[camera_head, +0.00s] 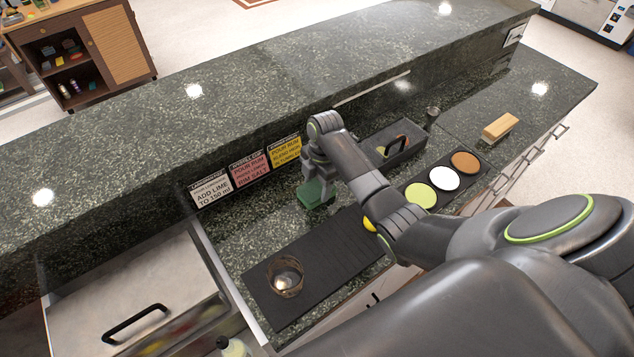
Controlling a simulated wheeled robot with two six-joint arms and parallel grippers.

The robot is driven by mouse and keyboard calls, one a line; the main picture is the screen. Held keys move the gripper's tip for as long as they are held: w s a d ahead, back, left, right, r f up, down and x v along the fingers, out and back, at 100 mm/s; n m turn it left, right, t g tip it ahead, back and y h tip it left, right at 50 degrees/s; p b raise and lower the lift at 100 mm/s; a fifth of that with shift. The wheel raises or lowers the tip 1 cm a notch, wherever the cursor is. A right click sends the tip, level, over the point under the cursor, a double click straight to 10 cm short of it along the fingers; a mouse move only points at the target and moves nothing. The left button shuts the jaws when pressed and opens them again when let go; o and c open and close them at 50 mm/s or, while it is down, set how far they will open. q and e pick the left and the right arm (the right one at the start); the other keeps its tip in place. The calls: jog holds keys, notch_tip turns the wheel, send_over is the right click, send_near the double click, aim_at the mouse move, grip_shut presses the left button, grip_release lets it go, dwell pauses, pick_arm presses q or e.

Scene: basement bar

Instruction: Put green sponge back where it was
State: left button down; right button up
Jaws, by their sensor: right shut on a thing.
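The green sponge (314,196) is at the counter's back edge, below the yellow and pink sign cards. My right gripper (314,178) points down and is shut on the sponge from above. The gripper covers part of the sponge's top. I cannot tell whether the sponge touches the dark stone counter or hangs just above it. My left gripper is not in view.
A glass (285,277) stands on a black mat (318,258) in front. Green, white and brown discs (445,178) lie in a row at right. A raised ledge (150,120) runs behind.

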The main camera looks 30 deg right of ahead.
aim_at(319, 185)
jog(key=shift+f, duration=0.15)
jog(key=o, duration=0.9)
jog(key=shift+o, duration=0.2)
jog(key=r, duration=0.2)
jog(key=r+b, duration=0.1)
jog(key=r, duration=0.1)
jog(key=d+r+b, duration=0.1)
jog(key=r, duration=0.1)
jog(key=shift+w+r, duration=0.2)
jog(key=shift+r, duration=0.15)
jog(key=r+p, duration=0.1)
jog(key=r, duration=0.1)
jog(key=r+p, duration=0.2)
jog(key=r, duration=0.1)
jog(key=shift+s+d+r, duration=0.1)
jog(key=shift+d+r, duration=0.15)
jog(key=shift+r, duration=0.05)
